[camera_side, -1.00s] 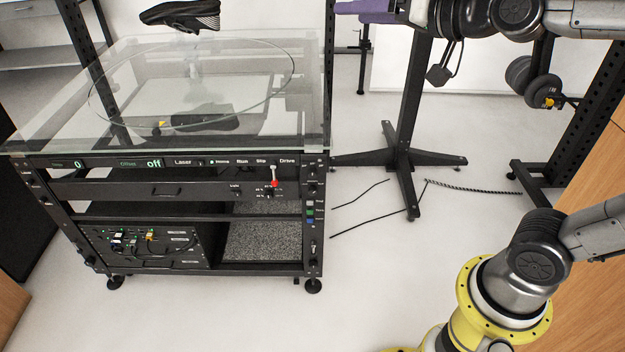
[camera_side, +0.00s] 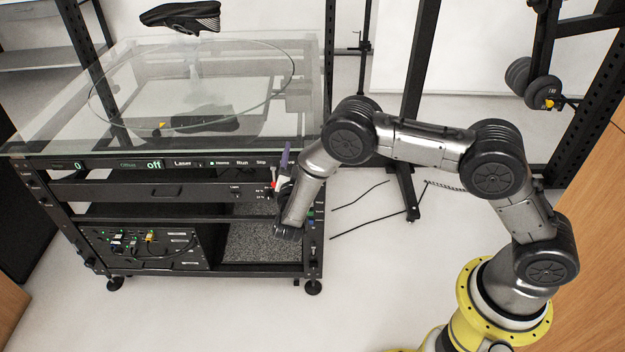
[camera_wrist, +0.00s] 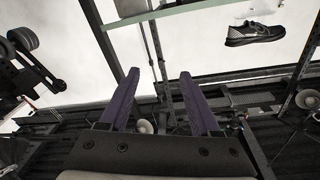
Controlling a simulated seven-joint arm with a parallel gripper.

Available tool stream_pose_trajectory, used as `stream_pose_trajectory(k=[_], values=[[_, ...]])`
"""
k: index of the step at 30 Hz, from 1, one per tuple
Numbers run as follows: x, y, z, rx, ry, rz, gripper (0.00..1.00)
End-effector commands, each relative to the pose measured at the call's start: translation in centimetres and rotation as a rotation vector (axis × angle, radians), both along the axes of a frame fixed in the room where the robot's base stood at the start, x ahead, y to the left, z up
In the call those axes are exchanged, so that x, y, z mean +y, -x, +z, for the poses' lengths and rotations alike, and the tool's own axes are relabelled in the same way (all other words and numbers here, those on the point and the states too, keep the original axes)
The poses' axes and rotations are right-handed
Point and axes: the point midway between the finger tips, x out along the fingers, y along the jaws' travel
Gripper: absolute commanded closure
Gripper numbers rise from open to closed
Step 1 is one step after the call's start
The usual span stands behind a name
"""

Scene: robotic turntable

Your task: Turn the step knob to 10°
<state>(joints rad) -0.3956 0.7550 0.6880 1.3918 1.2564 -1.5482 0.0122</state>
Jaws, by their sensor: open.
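The turntable cabinet's front panel (camera_side: 150,190) stands at left in the side view. The step knob itself is too small or hidden by my arm to make out. My gripper (camera_side: 286,160) is at the panel's right end, partly covering that area, with a purple finger pointing up. In the wrist view my gripper (camera_wrist: 157,76) shows two purple fingers spread apart with nothing between them.
The glass turntable top (camera_side: 250,70) overhangs above my gripper. A black-and-white shoe (camera_side: 182,16) hangs over it; it also shows in the wrist view (camera_wrist: 254,32). A black stand (camera_side: 415,90) is behind my arm. The floor right of the cabinet is mostly clear.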

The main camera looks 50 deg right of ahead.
Motion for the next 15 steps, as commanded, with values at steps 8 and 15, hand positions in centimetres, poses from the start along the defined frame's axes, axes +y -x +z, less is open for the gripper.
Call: stream_pose_trajectory(k=[8, 15], values=[[1.6, 5.9, -13.7, 0.228, 0.129, 0.04, 0.36], [1.9, 6.8, -15.8, 0.272, 0.155, 0.071, 0.36]])
